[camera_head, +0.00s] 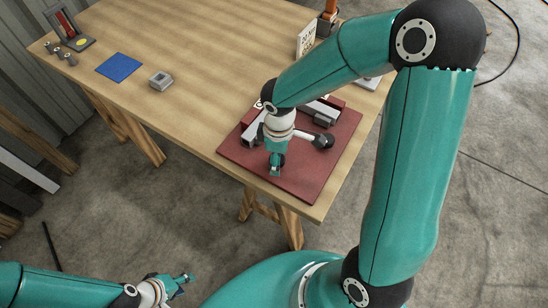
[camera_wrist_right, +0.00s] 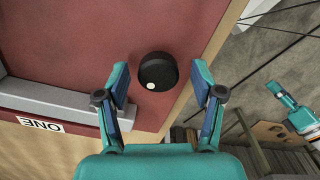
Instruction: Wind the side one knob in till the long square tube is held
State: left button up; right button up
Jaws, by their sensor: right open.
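In the right wrist view a round black knob (camera_wrist_right: 157,72) with a pale dot lies between the open fingers of my right gripper (camera_wrist_right: 157,88). I see a gap on both sides of it. A grey square bar (camera_wrist_right: 50,98) runs left of the gripper, beside a label reading ONE (camera_wrist_right: 40,125). In the head view my right gripper (camera_head: 275,172) points down over the red board (camera_head: 310,182), hiding part of the grey fixture (camera_head: 322,110). Another dark knob-like part (camera_head: 323,141) shows right of it. My left gripper (camera_head: 181,284) hangs empty off the table; its finger gap is unclear.
The wooden table (camera_head: 205,65) carries a blue mat (camera_head: 119,67), a small grey block (camera_head: 160,80), a red-framed stand (camera_head: 69,30) and a white sign (camera_head: 306,38). My right arm covers much of the right side.

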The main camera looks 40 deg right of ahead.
jog(key=c, duration=1.1)
jog(key=shift+f+m+b, duration=0.2)
jog(key=shift+m+b, duration=0.3)
jog(key=shift+b, duration=0.2)
jog(key=shift+c, duration=0.2)
jog(key=shift+r+m, duration=0.15)
jog(key=shift+m, duration=0.15)
jog(key=o, duration=1.1)
jog(key=shift+o, duration=0.2)
jog(key=shift+r, duration=0.15)
